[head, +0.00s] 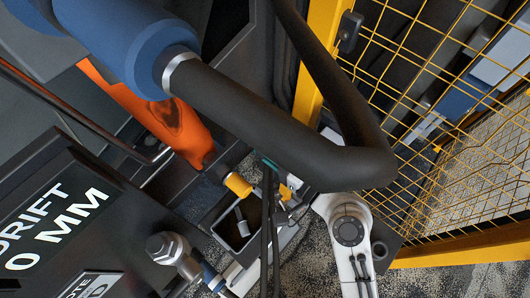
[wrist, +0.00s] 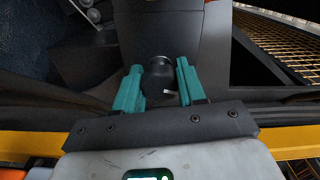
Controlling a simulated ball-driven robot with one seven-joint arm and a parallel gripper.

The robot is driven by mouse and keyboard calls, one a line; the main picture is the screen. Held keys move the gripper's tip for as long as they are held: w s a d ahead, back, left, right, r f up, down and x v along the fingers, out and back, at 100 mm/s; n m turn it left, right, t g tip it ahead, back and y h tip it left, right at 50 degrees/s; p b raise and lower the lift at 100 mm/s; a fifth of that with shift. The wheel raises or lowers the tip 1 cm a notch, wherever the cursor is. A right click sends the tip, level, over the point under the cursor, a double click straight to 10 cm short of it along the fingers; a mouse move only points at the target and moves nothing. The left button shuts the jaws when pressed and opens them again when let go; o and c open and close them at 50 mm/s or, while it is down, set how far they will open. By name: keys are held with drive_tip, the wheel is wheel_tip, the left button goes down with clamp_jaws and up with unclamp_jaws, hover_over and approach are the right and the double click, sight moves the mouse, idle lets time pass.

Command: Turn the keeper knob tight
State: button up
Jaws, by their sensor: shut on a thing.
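The keeper knob (wrist: 160,76) is a dark, rounded knob in the middle of the wrist view, against a dark grey panel. My gripper (wrist: 160,68) has two teal fingers, one on each side of the knob, and is shut on it. A small pale mark shows at the knob's lower edge. In the head view the knob cannot be made out. Only a small teal bit of my gripper (head: 268,161) shows there, beside the large dark bent tube.
A dark bent tube (head: 270,125) crosses the head view. An orange part (head: 165,118) hangs at left, above a black sign (head: 55,225) reading "DRIFT 0 MM". A yellow mesh fence (head: 440,110) stands at right. A small open dark box (head: 235,228) is low in the middle.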

drive_tip(key=shift+f+n+b, duration=0.15)
drive_tip(key=shift+n+b, duration=1.15)
drive_tip(key=shift+n, duration=0.3)
drive_tip(key=o, duration=1.1)
drive_tip(key=shift+c, duration=0.2)
drive_tip(key=b+v, duration=0.2)
drive_tip(key=v, duration=0.8)
drive_tip(key=shift+s+d, duration=0.3)
